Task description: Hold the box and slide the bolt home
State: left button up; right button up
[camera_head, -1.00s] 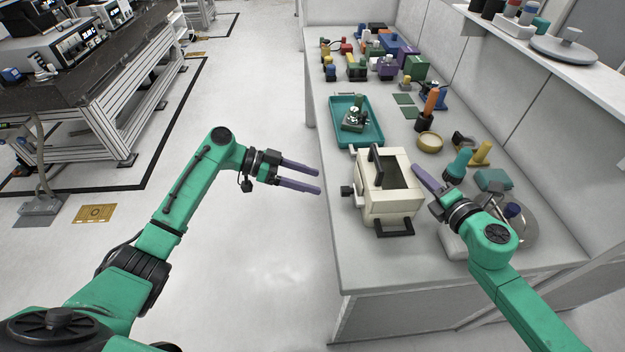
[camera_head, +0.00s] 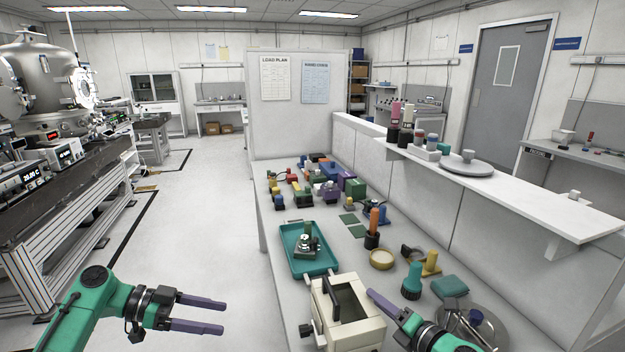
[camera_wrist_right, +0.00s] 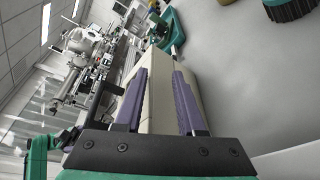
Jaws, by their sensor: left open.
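The cream box (camera_head: 362,328) stands on the workbench at the bottom of the head view, its lower part cut off by the frame. It has a dark opening on top and a black handle (camera_head: 332,299). A small black knob (camera_head: 305,330), perhaps the bolt's end, sticks out of its left side. My left gripper (camera_head: 223,317) is open and empty, left of the box and apart from it. My right gripper (camera_head: 371,292) is at the box's right side. In the right wrist view its purple fingers (camera_wrist_right: 160,72) are apart with cream box surface between them; firm contact is unclear.
A teal tray (camera_head: 291,268) holding a metal fixture lies behind the box. Several coloured parts fill the bench's far end. Floor left of the bench is clear.

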jog(key=shift+o, duration=0.9)
jog(key=shift+f, duration=0.5)
jog(key=shift+a+r, duration=0.1)
jog(key=shift+r, duration=0.05)
jog(key=shift+w+r, duration=0.1)
jog(key=shift+r, duration=0.05)
jog(key=b+v, duration=0.2)
jog(key=v, duration=1.2)
jog(key=shift+s+d+b, duration=0.2)
jog(key=shift+d+b, duration=0.05)
jog(key=shift+b, duration=0.1)
